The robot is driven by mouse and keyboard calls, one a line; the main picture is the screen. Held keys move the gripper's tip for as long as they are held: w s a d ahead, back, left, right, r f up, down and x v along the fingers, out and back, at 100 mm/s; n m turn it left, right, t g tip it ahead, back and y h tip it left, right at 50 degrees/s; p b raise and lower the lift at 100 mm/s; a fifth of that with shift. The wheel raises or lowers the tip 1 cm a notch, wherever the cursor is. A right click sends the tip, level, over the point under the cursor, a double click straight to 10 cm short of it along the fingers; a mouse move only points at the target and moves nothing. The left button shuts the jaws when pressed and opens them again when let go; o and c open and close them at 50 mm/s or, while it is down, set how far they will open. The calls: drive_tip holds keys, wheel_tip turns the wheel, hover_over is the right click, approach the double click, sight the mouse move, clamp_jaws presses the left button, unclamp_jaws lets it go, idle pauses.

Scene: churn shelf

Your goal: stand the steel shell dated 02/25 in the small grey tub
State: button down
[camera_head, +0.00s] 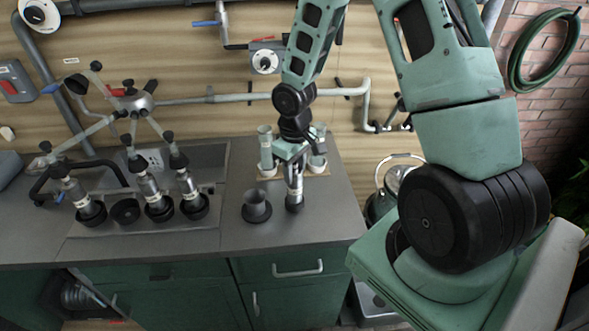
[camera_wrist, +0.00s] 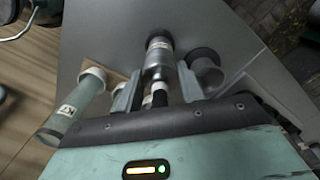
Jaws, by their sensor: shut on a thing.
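My gripper (camera_head: 292,160) is shut on a steel shell (camera_head: 294,188) with a dark end, held roughly upright over the right part of the counter. In the wrist view the shell (camera_wrist: 158,65) lies between the two fingers (camera_wrist: 155,94); it bears a small pale label whose writing I cannot read as a date. Just left of it in the head view stands a dark grey flanged cup (camera_head: 257,208), also in the wrist view (camera_wrist: 206,70). I cannot tell whether this cup is the small grey tub. Whether the shell's lower end touches the counter is unclear.
Two pale green tubes (camera_head: 266,150) stand behind the gripper on a tan board. Several steel shells (camera_head: 155,198) with black ends hang from a claw-like frame at left, beside a dark round cup (camera_head: 125,211).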

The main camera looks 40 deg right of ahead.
drive_tip(key=shift+f, duration=0.2)
drive_tip(key=shift+f, duration=0.15)
drive_tip(key=c, duration=0.9)
unclamp_jaws()
